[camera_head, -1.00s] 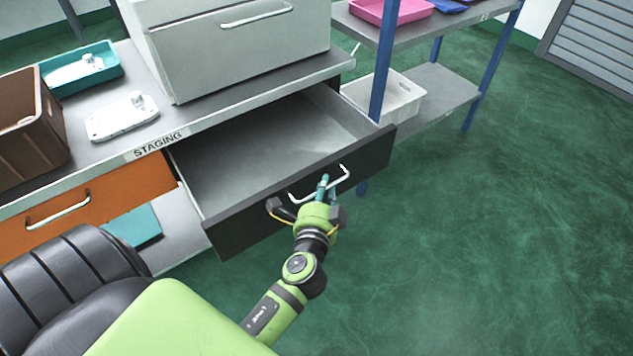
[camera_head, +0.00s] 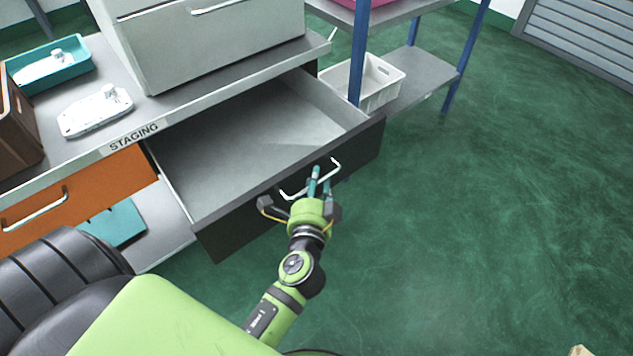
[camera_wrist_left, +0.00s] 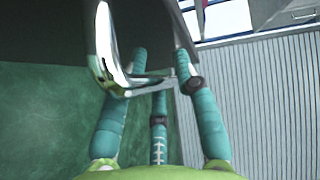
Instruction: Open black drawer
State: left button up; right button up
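The black drawer (camera_head: 345,172) under the staging counter stands open, and its grey inside looks empty. Its pale metal bar handle (camera_head: 294,193) is on the front face. My left gripper (camera_head: 319,180) is at this handle, its teal fingers around the bar. In the left wrist view the handle (camera_wrist_left: 104,40) crosses between the fingers of the left gripper (camera_wrist_left: 160,85); two fingers reach past the bar and one is on the near side. Part of the grip is hidden. My right gripper is not in view.
An orange drawer (camera_head: 100,190) is shut on the left. On the staging counter (camera_head: 215,98) stand a grey cabinet (camera_head: 225,40), a white casting (camera_head: 92,112), a teal tray (camera_head: 75,72) and a brown crate (camera_head: 20,140). A shelf rack with a white bin (camera_head: 385,85) stands right. The green floor (camera_head: 480,230) is clear.

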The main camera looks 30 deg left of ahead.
pick_arm(q)
jog(key=v, duration=0.7)
jog(key=shift+s, duration=0.25)
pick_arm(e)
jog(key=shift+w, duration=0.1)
pick_arm(q)
jog(key=shift+d, duration=0.1)
